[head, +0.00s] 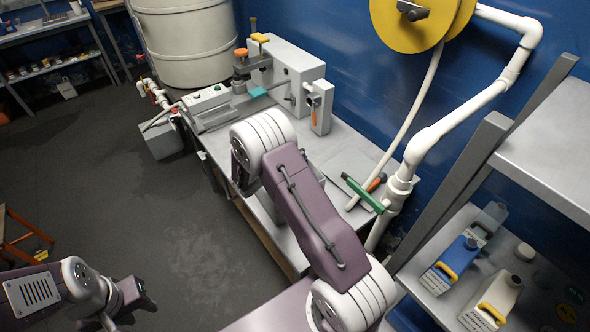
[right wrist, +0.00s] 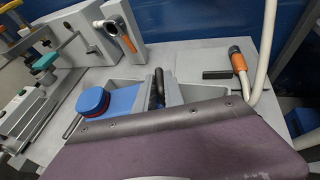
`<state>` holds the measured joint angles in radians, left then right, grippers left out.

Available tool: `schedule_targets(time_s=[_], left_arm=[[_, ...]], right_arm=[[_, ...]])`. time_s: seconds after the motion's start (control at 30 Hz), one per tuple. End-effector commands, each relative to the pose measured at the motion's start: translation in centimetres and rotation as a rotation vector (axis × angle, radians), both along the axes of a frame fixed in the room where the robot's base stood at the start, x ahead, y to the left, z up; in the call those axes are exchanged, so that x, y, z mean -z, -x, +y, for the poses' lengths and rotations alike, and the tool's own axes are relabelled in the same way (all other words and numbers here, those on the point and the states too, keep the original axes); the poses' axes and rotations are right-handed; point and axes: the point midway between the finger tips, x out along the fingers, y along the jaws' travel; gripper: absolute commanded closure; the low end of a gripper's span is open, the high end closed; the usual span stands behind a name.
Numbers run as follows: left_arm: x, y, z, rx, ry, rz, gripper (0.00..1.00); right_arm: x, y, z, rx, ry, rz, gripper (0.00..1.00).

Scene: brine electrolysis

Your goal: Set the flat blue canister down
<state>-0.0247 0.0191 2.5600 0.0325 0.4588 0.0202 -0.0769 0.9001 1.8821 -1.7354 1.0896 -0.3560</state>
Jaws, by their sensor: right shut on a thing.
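The flat blue canister (right wrist: 122,98) shows in the right wrist view, with a round blue cap (right wrist: 95,100) that has a red rim. In the head view my right arm hides this gripper and the canister. My left gripper (head: 138,297) hangs at lower left, away from the bench, its jaw gap unclear.
The grey bench (head: 340,150) carries a machine (head: 290,75) at the back and a green-handled tool (head: 363,194) at right. An orange-ended tool (right wrist: 238,62) lies near a dark bar (right wrist: 217,74). A shelf (head: 525,275) at right holds yellow-handled jugs (head: 457,257). White pipes run along the wall.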

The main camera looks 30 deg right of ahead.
Motion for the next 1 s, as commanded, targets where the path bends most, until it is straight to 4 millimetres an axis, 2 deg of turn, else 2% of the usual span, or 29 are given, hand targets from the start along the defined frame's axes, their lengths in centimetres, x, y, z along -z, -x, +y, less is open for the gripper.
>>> schedule_targets(time_s=[0.1,0.3,0.53,0.93,0.97,1.0], left_arm=[[0.0,0.0,0.0,0.0,0.0,0.0,0.64],[0.0,0.0,0.0,0.0,0.0,0.0,0.64],[0.0,0.0,0.0,0.0,0.0,0.0,0.64],[0.3,0.0,0.0,0.0,0.0,0.0,0.64],[0.2,0.0,0.0,0.0,0.0,0.0,0.64],[0.2,0.0,0.0,0.0,0.0,0.0,0.64]], right_arm=[[1.4,-0.1,0.0,0.0,0.003,-0.005,1.0],[2.0,-0.1,0.0,0.001,0.003,-0.008,1.0],[5.5,-0.1,0.0,0.001,0.004,-0.004,1.0],[6.3,-0.1,0.0,0.0,0.003,-0.007,1.0],[6.4,0.0,0.0,0.0,0.001,-0.001,0.79],[6.4,0.0,0.0,0.0,0.001,-0.001,0.68]])
